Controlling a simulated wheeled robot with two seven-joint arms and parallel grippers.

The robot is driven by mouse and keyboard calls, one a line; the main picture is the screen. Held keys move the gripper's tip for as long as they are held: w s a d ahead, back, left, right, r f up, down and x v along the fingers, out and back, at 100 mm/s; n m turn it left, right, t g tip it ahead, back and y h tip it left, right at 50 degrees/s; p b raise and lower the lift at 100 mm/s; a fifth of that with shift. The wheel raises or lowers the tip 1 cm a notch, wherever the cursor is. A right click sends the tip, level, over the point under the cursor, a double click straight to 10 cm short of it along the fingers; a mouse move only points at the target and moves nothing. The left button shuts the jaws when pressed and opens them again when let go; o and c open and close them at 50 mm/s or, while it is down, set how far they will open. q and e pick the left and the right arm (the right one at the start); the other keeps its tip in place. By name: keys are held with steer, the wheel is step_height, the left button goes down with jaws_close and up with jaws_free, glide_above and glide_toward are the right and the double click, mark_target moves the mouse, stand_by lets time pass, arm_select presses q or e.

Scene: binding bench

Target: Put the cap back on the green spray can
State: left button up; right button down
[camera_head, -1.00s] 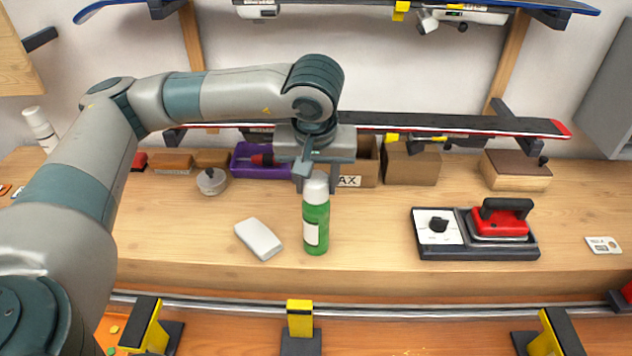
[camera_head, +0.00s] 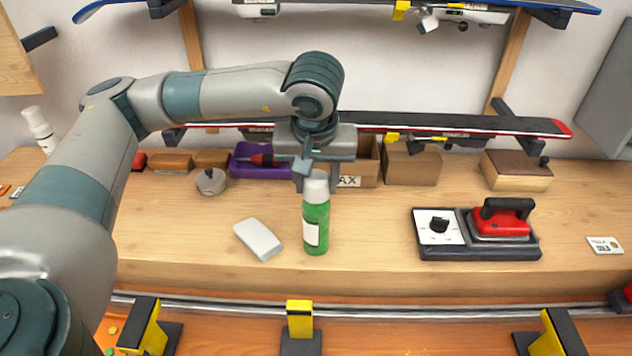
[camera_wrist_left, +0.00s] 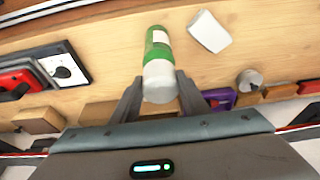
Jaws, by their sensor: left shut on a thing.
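The green spray can (camera_head: 316,226) stands upright on the bench, with a white label on its side. Its white cap (camera_head: 316,188) sits at the top of the can, in line with it. My left gripper (camera_head: 316,186) points down from above and is shut on the cap. In the left wrist view the cap (camera_wrist_left: 160,82) lies between the two fingers, with the green can (camera_wrist_left: 158,45) directly beyond it. I cannot tell whether the cap is fully seated. My right gripper is not in view.
A white block (camera_head: 258,239) lies left of the can. A red iron (camera_head: 502,219) on a dark base stands to the right. Behind are a purple tray (camera_head: 250,168), a round tin (camera_head: 211,181) and cardboard boxes (camera_head: 411,165).

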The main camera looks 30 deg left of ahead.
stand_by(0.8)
arm_select(q)
steer(key=o, duration=1.6)
steer(key=shift+o, duration=0.2)
steer(key=shift+r+p, duration=0.65)
steer(key=shift+r, duration=2.85)
jaws_close()
steer(key=shift+f+b, duration=1.45)
steer(key=shift+b, duration=0.15)
